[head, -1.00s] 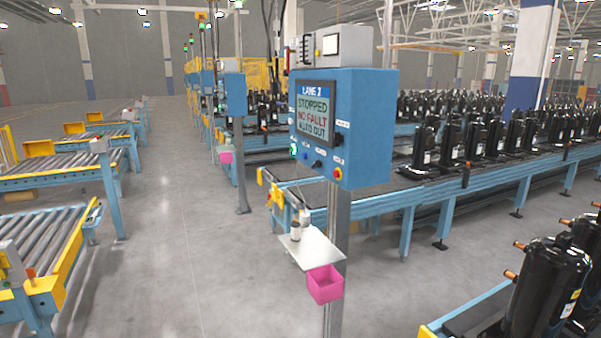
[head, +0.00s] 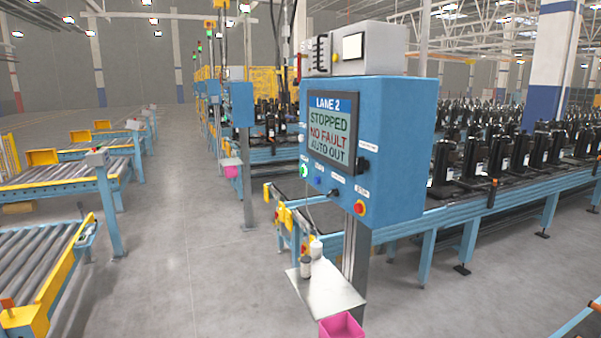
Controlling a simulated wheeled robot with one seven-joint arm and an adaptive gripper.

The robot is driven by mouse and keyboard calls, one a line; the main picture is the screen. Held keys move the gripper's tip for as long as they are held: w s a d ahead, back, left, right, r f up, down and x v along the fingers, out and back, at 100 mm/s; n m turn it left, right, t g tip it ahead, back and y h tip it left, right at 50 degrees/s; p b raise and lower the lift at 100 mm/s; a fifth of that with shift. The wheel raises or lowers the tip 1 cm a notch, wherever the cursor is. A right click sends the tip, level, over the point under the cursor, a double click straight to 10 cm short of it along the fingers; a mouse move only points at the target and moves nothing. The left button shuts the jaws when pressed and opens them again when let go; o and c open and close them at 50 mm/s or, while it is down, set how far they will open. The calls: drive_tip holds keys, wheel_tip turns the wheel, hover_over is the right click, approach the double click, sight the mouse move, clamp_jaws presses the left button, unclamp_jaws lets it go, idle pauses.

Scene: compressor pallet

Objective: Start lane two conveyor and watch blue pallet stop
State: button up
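The blue lane 2 control box (head: 395,150) stands on a grey post in the middle of the head view. Its screen (head: 330,132) reads "LANE 2", "STOPPED", "NO FAULT", "AUTO OUT". Below the screen are a lit green button (head: 304,170), a blue button (head: 318,180), a dark knob (head: 334,193) and a red button on a yellow ring (head: 360,207). The blue conveyor (head: 480,208) behind it carries several black compressors (head: 505,153). I cannot make out a blue pallet for certain. My gripper is not in view.
A metal shelf (head: 335,287) with small bottles (head: 311,258) and a pink bin (head: 341,327) juts out below the box. Roller conveyors (head: 50,262) line the left side. The grey floor aisle (head: 180,240) between is clear. A blue rail (head: 580,325) shows at lower right.

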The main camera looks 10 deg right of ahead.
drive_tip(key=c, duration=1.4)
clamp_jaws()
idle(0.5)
